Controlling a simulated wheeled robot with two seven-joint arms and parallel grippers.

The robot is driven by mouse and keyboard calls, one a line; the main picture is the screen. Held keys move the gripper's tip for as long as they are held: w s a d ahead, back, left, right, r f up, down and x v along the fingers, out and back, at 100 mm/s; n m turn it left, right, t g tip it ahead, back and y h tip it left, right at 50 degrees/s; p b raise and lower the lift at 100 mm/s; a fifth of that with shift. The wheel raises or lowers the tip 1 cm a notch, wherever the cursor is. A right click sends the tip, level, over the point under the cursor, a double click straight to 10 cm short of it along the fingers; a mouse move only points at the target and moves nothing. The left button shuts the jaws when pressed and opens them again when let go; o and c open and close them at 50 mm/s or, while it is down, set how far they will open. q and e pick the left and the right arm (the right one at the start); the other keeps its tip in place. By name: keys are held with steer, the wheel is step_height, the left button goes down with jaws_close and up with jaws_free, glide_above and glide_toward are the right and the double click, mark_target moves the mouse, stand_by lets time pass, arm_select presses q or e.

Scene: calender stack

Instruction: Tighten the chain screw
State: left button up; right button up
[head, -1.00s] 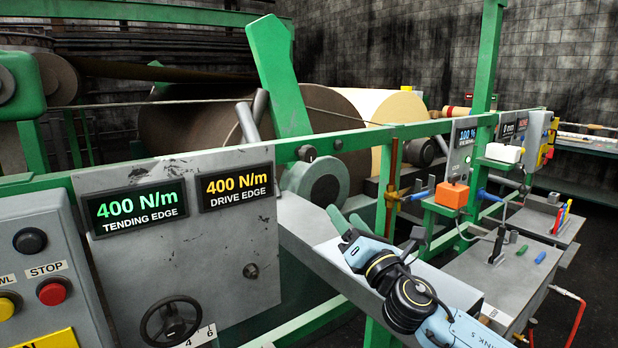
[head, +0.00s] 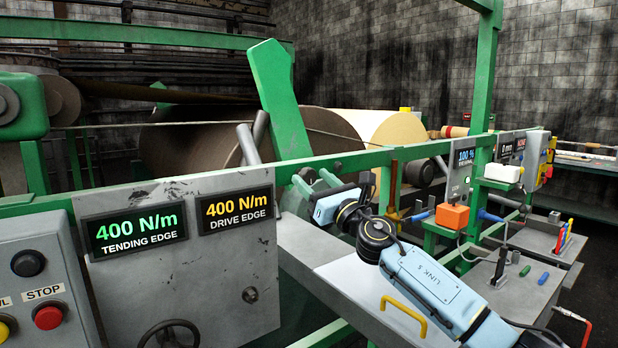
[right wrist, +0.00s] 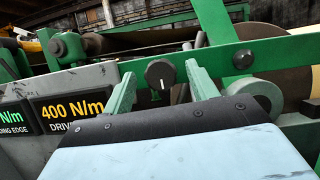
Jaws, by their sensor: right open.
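A dark round knob with a white pointer line (right wrist: 160,73), which looks like the chain screw, is on the green rail. My right gripper (right wrist: 162,84) is open, with one green finger on each side of the knob in the right wrist view. I cannot tell whether the fingers touch it. In the head view my right gripper (head: 315,181) is at the rail, right of the tension panel, and the knob (head: 307,173) shows partly behind its fingers. My left gripper is not in view.
The green rail (head: 225,180) runs across in front of the large roll (head: 205,140). The panel with two 400 N/m displays (head: 137,230) is at left. A slanted green post (head: 280,100) rises behind the rail. An orange box (head: 452,217) and small benches stand at right.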

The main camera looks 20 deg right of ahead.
steer(key=shift+x, duration=1.25)
